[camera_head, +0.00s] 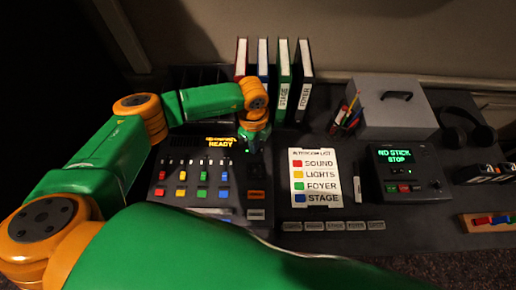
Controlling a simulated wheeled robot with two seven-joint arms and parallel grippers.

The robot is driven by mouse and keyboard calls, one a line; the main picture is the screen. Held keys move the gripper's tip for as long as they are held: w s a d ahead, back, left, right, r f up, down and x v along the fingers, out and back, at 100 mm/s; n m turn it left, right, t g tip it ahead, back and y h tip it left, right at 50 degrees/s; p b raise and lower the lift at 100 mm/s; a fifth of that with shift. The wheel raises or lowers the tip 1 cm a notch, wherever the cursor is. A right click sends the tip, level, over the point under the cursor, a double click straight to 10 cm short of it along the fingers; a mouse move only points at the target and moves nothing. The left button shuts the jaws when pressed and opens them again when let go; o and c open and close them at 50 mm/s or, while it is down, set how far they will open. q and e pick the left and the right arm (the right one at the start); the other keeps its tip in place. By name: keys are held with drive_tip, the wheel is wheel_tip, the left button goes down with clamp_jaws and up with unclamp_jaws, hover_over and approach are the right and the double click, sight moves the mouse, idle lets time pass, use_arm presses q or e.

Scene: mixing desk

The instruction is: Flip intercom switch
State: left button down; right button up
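The mixing console (168,192) stands left of centre with rows of red, yellow, green and blue buttons and a small screen reading "READY" (221,142). My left gripper (254,145) points down at the console's back right corner, seen from above. Its fingers are small, dark and partly hidden by its own wrist, so I cannot tell whether it is open or touches anything. I cannot make out an intercom switch for certain; the area under the gripper is hidden. A white intercom list card (314,160) names SOUND, LIGHTS, FOYER and STAGE. My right gripper is out of view.
Upright binders (283,85) stand behind my gripper. A pencil holder (346,118), grey box (393,108) and headphones (466,128) are at the back right. A black device (408,172) reads "NO STICK STOP". A large green link of mine covers the front.

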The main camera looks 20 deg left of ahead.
use_arm(q)
wheel_tip(320, 180, up, 7)
drive_tip(key=p, duration=0.6)
drive_tip(key=shift+f, duration=0.1)
